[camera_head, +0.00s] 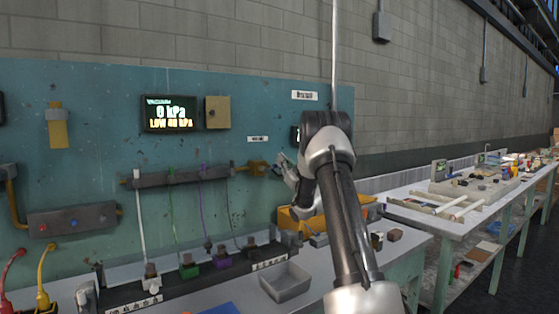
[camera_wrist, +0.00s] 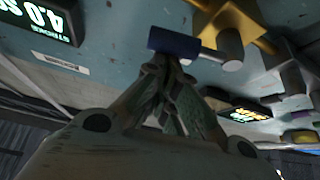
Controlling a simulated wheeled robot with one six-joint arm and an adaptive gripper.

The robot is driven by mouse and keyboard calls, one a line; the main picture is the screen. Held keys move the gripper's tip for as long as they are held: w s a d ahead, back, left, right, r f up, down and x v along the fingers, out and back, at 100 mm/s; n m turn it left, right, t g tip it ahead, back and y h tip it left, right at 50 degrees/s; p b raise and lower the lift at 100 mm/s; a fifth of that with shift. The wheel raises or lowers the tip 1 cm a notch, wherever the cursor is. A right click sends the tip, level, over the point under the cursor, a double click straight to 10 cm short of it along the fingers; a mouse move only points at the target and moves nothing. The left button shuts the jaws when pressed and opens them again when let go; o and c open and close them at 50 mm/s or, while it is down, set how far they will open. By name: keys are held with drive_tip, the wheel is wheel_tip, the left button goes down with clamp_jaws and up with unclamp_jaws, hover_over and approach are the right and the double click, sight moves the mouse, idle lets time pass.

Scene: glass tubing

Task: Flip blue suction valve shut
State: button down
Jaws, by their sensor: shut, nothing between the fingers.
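In the wrist view the blue valve handle (camera_wrist: 173,42) is a short blue cylinder on a grey stem that runs to a brass valve body (camera_wrist: 235,20). My gripper (camera_wrist: 165,65) is shut and empty, its fingertips right at the near side of the blue handle. I cannot tell if they touch it. In the head view the brass valve (camera_head: 256,167) sits at the right end of the grey manifold bar (camera_head: 185,177) on the teal panel. My gripper (camera_head: 281,160) is just right of it, and the blue handle is hard to make out there.
A vacuum display (camera_head: 169,114) on the panel reads 0 kPa, with LOW 40 kPa below. White, green and purple tubes hang from the manifold. A grey tray (camera_head: 286,282) stands on the bench below. A yellow object (camera_head: 292,221) lies behind my arm.

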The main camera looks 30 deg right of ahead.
drive_tip(key=shift+d+f+m+h, duration=0.25)
drive_tip(key=shift+f+m+h, duration=0.3)
drive_tip(key=shift+m, duration=0.15)
drive_tip(key=shift+f, duration=0.1)
